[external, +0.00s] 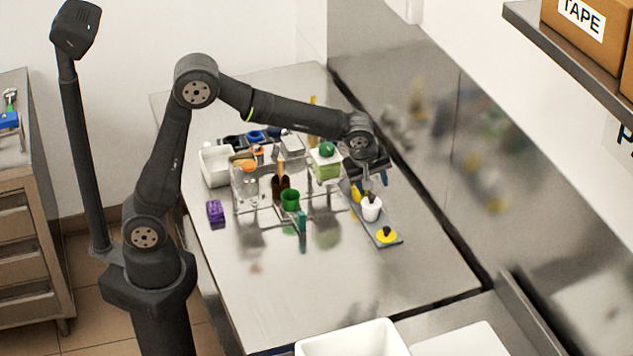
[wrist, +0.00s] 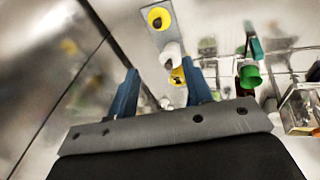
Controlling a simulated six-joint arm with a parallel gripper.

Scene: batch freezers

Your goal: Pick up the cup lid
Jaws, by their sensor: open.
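A round yellow piece with a dark knob, which looks like the cup lid (external: 386,235), lies at the near end of a narrow grey tray (external: 396,241). The lid also shows at the top of the wrist view (wrist: 158,18). A white cup (external: 371,209) stands behind it on the tray, also visible in the wrist view (wrist: 170,54). Another yellow item (external: 356,193) is beyond the cup, partly hidden. My gripper (external: 374,183) is open above the far part of the tray, apart from the lid. Its blue fingers (wrist: 160,66) have a gap between them.
A clear organiser (external: 262,222) holding a green cup (external: 290,198) and bottles stands left of the tray. A green-capped bottle (external: 326,163) is close to my gripper. A purple block (external: 215,211) lies farther left. A steel wall runs along the right; the near tabletop is clear.

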